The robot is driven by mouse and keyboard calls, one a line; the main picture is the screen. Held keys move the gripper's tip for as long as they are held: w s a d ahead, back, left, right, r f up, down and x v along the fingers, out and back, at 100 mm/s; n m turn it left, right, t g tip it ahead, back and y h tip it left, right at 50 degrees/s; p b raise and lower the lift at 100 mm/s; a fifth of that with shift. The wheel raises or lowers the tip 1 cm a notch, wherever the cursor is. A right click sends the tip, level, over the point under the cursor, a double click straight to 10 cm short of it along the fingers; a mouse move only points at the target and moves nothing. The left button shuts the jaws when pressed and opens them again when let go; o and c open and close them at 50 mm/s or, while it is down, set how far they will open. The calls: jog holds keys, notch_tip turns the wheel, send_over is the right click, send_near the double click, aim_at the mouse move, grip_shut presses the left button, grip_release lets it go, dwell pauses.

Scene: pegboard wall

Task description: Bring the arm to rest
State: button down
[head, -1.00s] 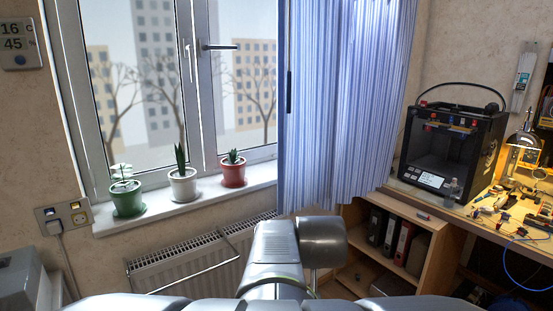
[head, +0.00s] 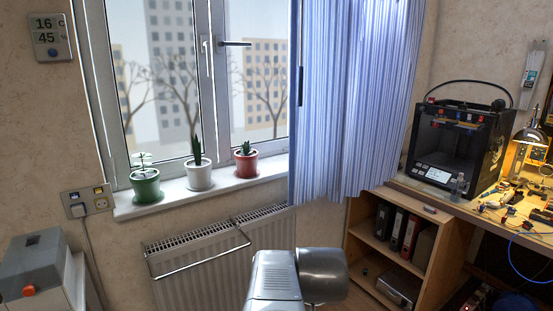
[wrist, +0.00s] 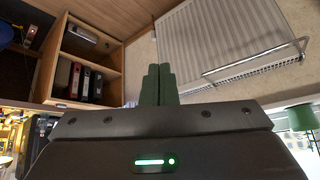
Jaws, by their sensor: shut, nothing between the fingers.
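In the wrist view my gripper (wrist: 159,84) shows at the middle, its two dark green fingers side by side and shut with nothing between them. Beyond the fingers are the radiator and a wooden shelf, seen upside down. In the head view part of my arm shows at the bottom centre, in front of the radiator; the gripper's fingers are not visible there.
A radiator (head: 205,262) with a rail is under the window sill (head: 210,192), which bears three potted plants. A blue curtain (head: 350,100) hangs beside it. A wooden shelf (head: 428,275) with binders and a bench with a 3D printer (head: 455,145) stand right. A grey box (head: 35,265) is at lower left.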

jog(key=shift+s+a+f, duration=0.25)
jog(key=shift+s+f, duration=0.1)
jog(key=shift+f, duration=0.25)
jog(key=shift+s+g, duration=0.1)
jog(key=shift+g, duration=0.2)
